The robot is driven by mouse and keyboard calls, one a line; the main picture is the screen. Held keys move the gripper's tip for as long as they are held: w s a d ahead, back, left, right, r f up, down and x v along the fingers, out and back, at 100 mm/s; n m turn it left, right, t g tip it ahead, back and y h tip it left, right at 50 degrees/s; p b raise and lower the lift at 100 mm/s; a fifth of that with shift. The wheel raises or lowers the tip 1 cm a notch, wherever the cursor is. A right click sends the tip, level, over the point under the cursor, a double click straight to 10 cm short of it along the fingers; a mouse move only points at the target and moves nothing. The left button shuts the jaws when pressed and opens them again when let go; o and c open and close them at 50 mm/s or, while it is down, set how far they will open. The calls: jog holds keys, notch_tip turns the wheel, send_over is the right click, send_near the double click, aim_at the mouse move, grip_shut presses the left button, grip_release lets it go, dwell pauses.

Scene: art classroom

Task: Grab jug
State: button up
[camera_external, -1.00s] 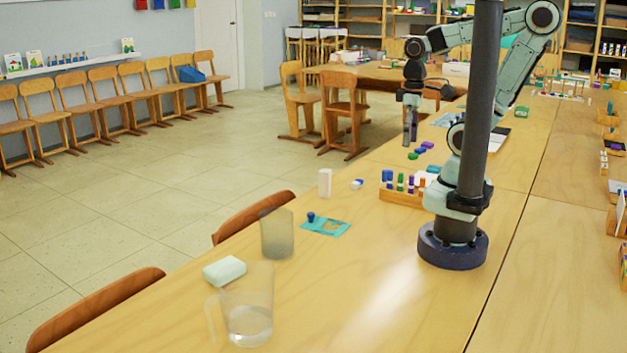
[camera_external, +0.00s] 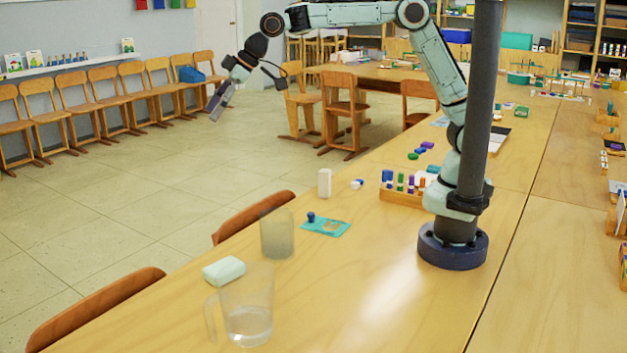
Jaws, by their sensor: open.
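A clear, see-through jug (camera_external: 247,318) with a handle on its left side stands upright on the near end of the wooden table. My gripper (camera_external: 216,107) is high up in the upper left-middle of the picture, well apart from the jug. It points down and to the left and holds nothing that I can see. Its fingers are small and dark, so the gap between them is hard to make out.
A greyish clear cup (camera_external: 277,236) stands behind the jug, with a pale green block (camera_external: 224,270) to its left. A teal card (camera_external: 326,226), a white cylinder (camera_external: 325,183) and a wooden peg tray (camera_external: 401,197) lie farther back. Chairs (camera_external: 255,215) line the table's left edge.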

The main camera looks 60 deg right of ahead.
jog(key=s+a+f+n+g, duration=0.1)
jog(key=s+a+f+n, duration=0.15)
jog(key=a+f, duration=0.5)
jog(key=n+g, duration=0.3)
jog(key=g, duration=0.1)
send_near(213, 297)
jog(key=shift+h, duration=0.3)
jog(key=x, duration=0.6)
jog(key=shift+a+f, duration=0.15)
jog(key=shift+a, duration=0.15)
jog(key=x, duration=0.6)
jog(key=shift+f, duration=0.15)
grip_shut()
